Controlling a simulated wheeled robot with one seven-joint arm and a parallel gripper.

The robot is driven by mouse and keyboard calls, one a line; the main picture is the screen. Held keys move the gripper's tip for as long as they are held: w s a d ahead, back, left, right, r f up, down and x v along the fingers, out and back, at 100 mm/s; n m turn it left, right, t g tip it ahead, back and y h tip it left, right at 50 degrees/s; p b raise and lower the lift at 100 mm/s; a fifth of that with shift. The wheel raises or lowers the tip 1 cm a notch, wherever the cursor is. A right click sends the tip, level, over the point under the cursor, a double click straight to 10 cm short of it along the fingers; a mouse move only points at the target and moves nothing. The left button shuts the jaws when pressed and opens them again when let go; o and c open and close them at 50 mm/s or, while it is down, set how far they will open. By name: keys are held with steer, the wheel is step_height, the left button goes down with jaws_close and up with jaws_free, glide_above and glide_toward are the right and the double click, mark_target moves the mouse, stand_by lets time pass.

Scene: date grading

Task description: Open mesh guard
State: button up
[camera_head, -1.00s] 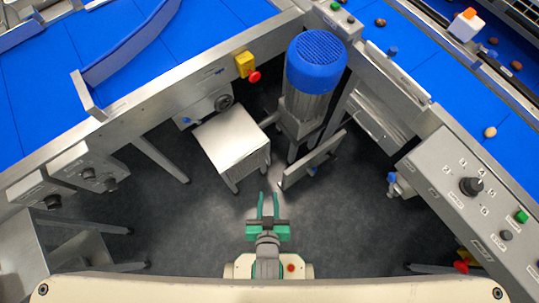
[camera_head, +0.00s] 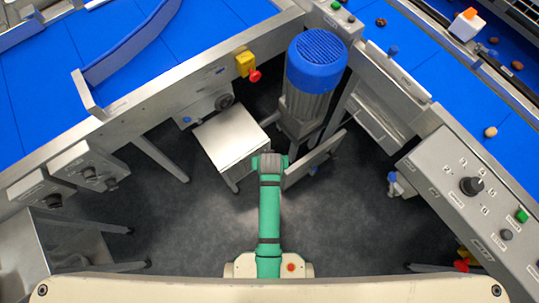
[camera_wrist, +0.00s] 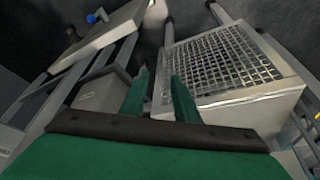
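The mesh guard (camera_wrist: 225,60) is a woven wire panel in a pale metal frame on the side of a box. In the wrist view it is at the right and looks closed against the box. In the head view the box (camera_head: 230,136) shows its plain pale top, left of my gripper; the mesh there is barely visible. My gripper (camera_wrist: 163,95) has its two green fingers apart, with a pale metal strip near the guard's left edge showing between them. I cannot tell whether they touch it. In the head view my wrist hides the fingers.
A motor with a blue cap (camera_head: 317,62) stands behind the box. A tilted metal panel (camera_head: 315,158) is just right of my wrist. Blue conveyors run at upper left and upper right. A control box with a dial (camera_head: 471,186) is at right. The floor nearer me is open.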

steer(key=x, duration=1)
steer(key=shift+a+f, duration=0.1)
steer(key=shift+f, duration=0.2)
steer(key=shift+c, duration=0.7)
steer(key=shift+w, duration=0.1)
jaws_close()
